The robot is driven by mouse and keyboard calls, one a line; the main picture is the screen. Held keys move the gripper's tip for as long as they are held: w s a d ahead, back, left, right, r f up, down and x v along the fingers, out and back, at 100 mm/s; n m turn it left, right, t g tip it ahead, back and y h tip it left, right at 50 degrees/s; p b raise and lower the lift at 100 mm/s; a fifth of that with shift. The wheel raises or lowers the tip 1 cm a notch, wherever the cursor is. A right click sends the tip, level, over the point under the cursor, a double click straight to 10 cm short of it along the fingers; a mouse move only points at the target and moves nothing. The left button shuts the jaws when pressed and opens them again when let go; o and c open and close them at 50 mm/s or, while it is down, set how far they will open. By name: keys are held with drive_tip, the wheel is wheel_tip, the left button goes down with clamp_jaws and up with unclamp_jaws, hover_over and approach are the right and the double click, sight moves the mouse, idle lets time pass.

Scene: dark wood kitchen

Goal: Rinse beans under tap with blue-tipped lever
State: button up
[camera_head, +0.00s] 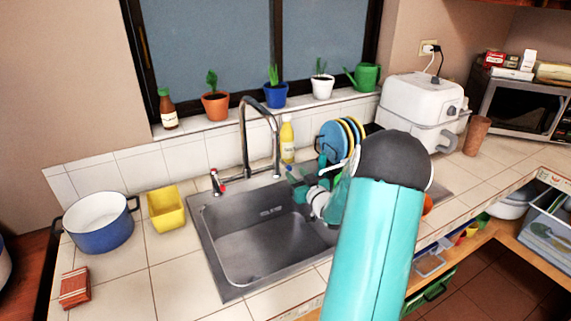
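The steel sink (250,262) is set in the tiled counter, and its visible basin looks empty. The tall curved tap (244,130) stands behind it with its spout over the basin. A red-tipped lever (217,182) is left of the tap. My gripper (292,180) is low over the back right of the sink, right of the tap. Small teal and dark parts show at its tip, and I cannot tell whether it is open or shut. No beans can be made out, and my arm hides the sink's right side.
A yellow tub (165,208) and a blue pot (98,226) stand left of the sink. A yellow bottle (287,140) and a rack of plates (338,140) stand behind it. Potted plants line the sill (250,115). The front left counter is mostly clear beside a red-brown block (75,288).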

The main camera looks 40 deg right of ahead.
sight(285, 163)
drive_tip(key=x, duration=0.8)
drive_tip(key=shift+w, duration=0.1)
clamp_jaws()
